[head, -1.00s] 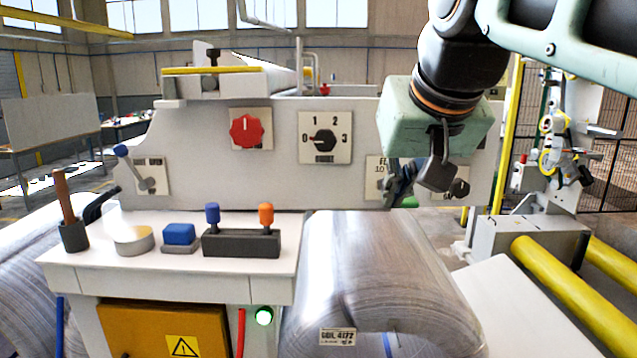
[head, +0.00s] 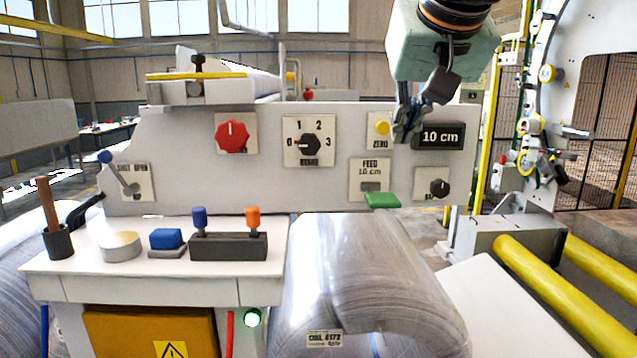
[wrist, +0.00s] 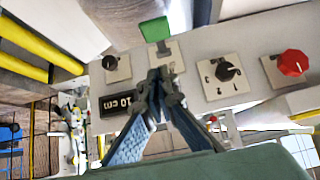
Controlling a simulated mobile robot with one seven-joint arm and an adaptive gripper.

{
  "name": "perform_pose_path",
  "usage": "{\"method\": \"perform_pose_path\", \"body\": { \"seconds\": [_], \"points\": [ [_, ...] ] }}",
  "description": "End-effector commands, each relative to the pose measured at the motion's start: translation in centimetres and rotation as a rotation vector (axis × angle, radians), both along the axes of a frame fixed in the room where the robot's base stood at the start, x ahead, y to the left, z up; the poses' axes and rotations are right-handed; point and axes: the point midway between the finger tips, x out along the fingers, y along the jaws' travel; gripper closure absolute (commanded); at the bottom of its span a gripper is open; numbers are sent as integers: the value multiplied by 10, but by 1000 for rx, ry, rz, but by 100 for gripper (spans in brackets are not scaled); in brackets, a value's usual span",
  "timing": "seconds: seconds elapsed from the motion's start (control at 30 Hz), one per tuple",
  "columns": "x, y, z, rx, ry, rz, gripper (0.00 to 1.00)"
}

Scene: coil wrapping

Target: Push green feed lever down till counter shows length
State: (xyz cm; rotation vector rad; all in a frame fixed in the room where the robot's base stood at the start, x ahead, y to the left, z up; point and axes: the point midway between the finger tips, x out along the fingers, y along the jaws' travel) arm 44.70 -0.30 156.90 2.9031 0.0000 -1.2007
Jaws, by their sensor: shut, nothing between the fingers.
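The green feed lever (head: 383,200) sticks out of the plate marked FEED 10 cm (head: 370,178) on the machine panel. It also shows at the top of the wrist view (wrist: 155,30). The counter (head: 440,136) reads 10 cm; the same reading shows in the wrist view (wrist: 117,101). My gripper (head: 403,136) is shut and empty, above the lever and apart from it, in front of the panel between the yellow ZERO button (head: 383,128) and the counter. In the wrist view its fingertips (wrist: 158,76) meet below the lever's plate.
A red knob (head: 232,136), a 0–3 selector (head: 309,144) and a small black knob (head: 438,188) sit on the panel. A wrapped coil (head: 350,270) stands below the lever. Yellow rollers (head: 560,290) lie at the right. The space around the lever is clear.

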Motion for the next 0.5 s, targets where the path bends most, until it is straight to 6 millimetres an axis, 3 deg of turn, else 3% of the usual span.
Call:
{"method": "perform_pose_path", "body": {
  "seconds": [0.5],
  "points": [
    [67, 0, -73, 1, 5, 1, 100]
  ]
}}
